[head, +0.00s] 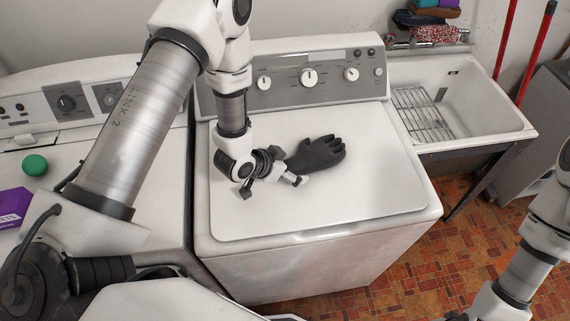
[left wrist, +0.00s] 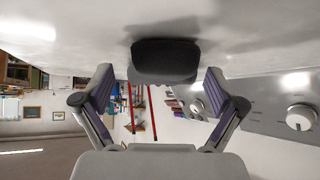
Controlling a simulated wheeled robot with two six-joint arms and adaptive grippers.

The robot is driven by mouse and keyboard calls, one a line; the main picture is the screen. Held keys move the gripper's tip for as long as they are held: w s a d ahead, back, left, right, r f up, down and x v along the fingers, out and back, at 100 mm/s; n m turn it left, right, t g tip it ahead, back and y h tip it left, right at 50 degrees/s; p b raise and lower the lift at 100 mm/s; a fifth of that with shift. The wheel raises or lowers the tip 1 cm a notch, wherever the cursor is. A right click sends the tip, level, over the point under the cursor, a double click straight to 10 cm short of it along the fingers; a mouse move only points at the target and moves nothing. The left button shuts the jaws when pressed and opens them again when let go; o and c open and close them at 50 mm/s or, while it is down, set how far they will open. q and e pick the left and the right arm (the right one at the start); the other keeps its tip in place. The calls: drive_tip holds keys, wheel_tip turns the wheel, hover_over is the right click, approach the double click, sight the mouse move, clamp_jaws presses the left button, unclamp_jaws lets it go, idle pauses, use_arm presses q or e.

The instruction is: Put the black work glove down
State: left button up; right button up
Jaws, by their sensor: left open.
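The black work glove (head: 318,153) lies on the white lid of the washing machine (head: 350,200), its fingers pointing right. My left gripper (head: 293,172) is low over the lid at the glove's cuff end, with its fingers spread. In the left wrist view the picture is upside down, and the glove's dark cuff end (left wrist: 165,60) sits ahead between the two open fingers, apart from both. My right arm shows at the lower right in the head view, but its gripper is not visible.
A utility tub (head: 470,110) with a wire rack (head: 420,112) stands to the right. The control panel (head: 310,76) rises behind the lid. A green ball (head: 35,165) and a purple box (head: 12,207) are on the left machine. The lid's front and right are clear.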

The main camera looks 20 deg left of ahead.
use_arm(q)
drive_tip(key=v, duration=0.2)
drive_tip(key=b+v, duration=0.1)
drive_tip(key=v, duration=0.4)
drive_tip(key=shift+a+r+b, duration=0.1)
drive_tip(key=shift+a+b, duration=0.2)
drive_tip(key=shift+b, duration=0.05)
drive_tip(key=p+v, duration=0.2)
drive_tip(key=v, duration=0.2)
drive_tip(key=shift+s+p, duration=0.15)
drive_tip(key=shift+p, duration=0.2)
drive_tip(key=shift+d, duration=0.1)
